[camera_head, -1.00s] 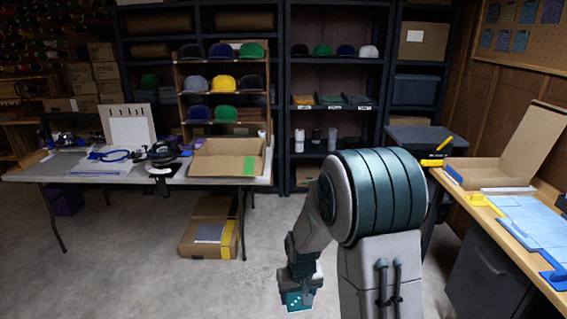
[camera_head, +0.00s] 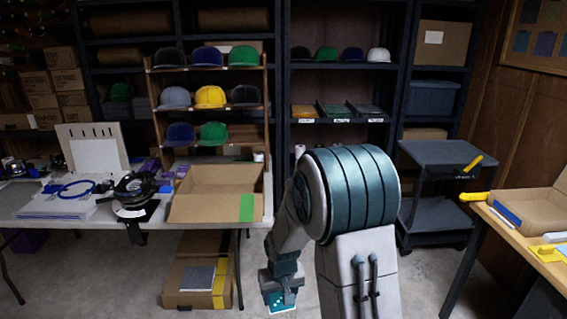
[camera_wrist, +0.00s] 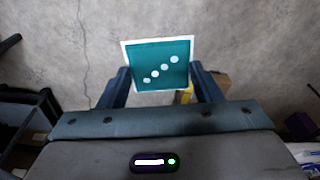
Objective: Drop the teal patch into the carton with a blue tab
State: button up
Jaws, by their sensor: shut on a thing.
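My gripper (camera_wrist: 162,86) is shut on the teal patch (camera_wrist: 160,60), a square with a white border and a diagonal row of white dots. The patch sits between the two fingertips above the concrete floor. In the head view the patch (camera_head: 283,304) shows at the lower end of my arm, near the bottom edge. The carton with a blue tab (camera_head: 541,206) stands open on the wooden bench at the right, partly cut off by the frame. Its blue tab (camera_head: 507,214) is on the near left side. My gripper is well left of it and lower.
An open carton with a green tab (camera_head: 205,209) stands on the left table (camera_head: 160,234). A carton with a yellow strip (camera_head: 187,299) is on the floor below.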

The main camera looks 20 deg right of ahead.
aim_at(541, 219)
jog(key=z, duration=0.2)
jog(key=i, duration=1.3)
jog(key=z, duration=1)
jog(key=i, duration=0.85)
jog(key=z, duration=0.9)
